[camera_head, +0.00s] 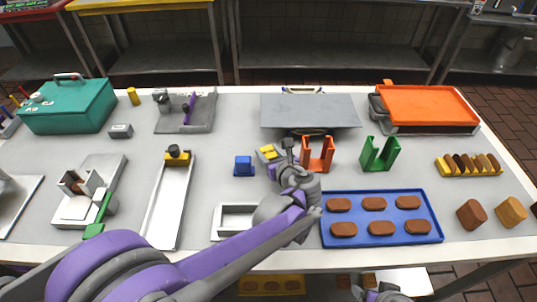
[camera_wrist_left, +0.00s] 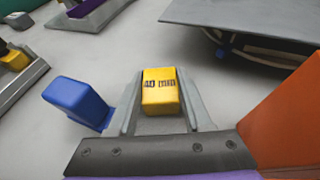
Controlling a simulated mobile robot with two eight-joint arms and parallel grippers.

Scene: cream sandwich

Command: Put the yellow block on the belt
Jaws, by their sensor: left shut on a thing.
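The yellow block (camera_head: 268,153), marked "40 mm" in the left wrist view (camera_wrist_left: 160,92), sits between the fingers of my left gripper (camera_head: 272,158). The gripper is shut on it, near the middle of the table. I cannot tell whether the block touches the table. A long pale track (camera_head: 170,208) with a yellow and black piece (camera_head: 177,156) at its far end lies to the left; it may be the belt, but I cannot be sure. Part of my right gripper (camera_head: 378,293) shows at the bottom edge, and its jaws are unclear.
A blue block (camera_head: 244,166) stands just left of my left gripper. Orange (camera_head: 318,155) and green (camera_head: 380,154) holders stand to its right. A grey raised plate (camera_head: 310,110) is behind. A blue tray (camera_head: 432,220) of brown patties lies front right.

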